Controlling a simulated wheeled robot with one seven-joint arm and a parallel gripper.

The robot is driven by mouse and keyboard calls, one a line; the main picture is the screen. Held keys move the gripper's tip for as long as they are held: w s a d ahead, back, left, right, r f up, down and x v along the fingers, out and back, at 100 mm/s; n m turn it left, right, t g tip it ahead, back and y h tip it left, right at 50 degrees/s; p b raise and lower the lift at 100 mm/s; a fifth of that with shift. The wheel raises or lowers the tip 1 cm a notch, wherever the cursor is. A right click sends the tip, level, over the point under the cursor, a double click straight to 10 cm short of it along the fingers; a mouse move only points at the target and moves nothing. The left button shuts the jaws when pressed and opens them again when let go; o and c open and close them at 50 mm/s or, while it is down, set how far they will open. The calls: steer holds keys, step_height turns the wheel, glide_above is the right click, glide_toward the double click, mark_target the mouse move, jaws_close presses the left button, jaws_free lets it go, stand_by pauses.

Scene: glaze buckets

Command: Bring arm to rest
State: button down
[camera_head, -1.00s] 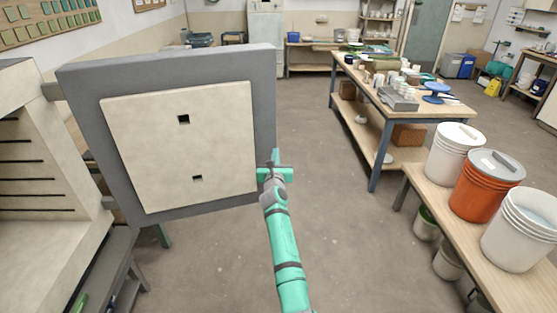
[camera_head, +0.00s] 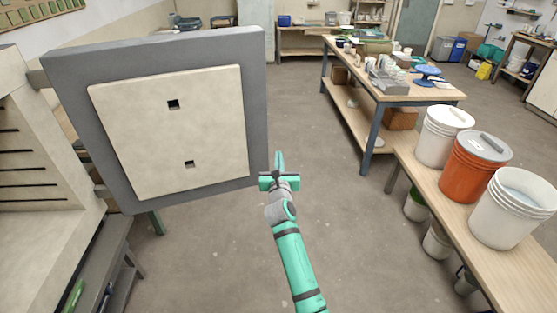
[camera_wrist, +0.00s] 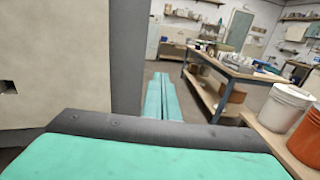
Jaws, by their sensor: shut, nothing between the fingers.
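My arm (camera_head: 292,258) reaches forward from the bottom of the head view, in teal and grey. My gripper (camera_head: 279,160) is at its far end, shut and empty. In the wrist view its two teal fingers (camera_wrist: 161,98) lie side by side, pointing into the room. The gripper is over open floor, just right of the lower right corner of the open kiln door (camera_head: 258,110), and appears apart from it.
The kiln (camera_head: 40,150) stands at the left. A bench (camera_head: 443,210) at the right holds a white lidded bucket (camera_head: 440,140), an orange bucket (camera_head: 468,170) and an open white bucket (camera_head: 510,215). A cluttered worktable (camera_head: 440,95) stands behind. The floor between is clear.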

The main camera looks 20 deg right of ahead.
steer(key=s+a+f+m+y, duration=0.1)
steer(key=s+a+f+m, duration=0.35)
steer(key=a, duration=0.35)
steer(key=s+a+f+m+y, duration=0.2)
steer(key=s+a+f+m, duration=0.3)
steer(key=a, duration=0.3)
steer(key=s+a+f+m, duration=0.4)
steer(key=s+a, duration=0.1)
steer(key=s, duration=0.3)
steer(key=s+a+f+m, duration=0.4)
steer(key=s+a, duration=0.2)
steer(key=s, duration=0.2)
steer(key=s+a+f+m+g+y, duration=0.15)
steer(key=s+m, duration=0.75)
steer(key=s, duration=1.3)
steer(key=s+d+r+m, duration=0.1)
steer(key=s+r+m, duration=0.2)
steer(key=s, duration=0.5)
steer(key=s+d+r+m, duration=0.2)
steer(key=s+r+m, duration=0.1)
steer(key=s, duration=0.4)
steer(key=shift+s+r+y, duration=0.2)
steer(key=shift+s+y, duration=0.15)
steer(key=shift+s, duration=0.05)
steer(key=shift+d, duration=0.1)
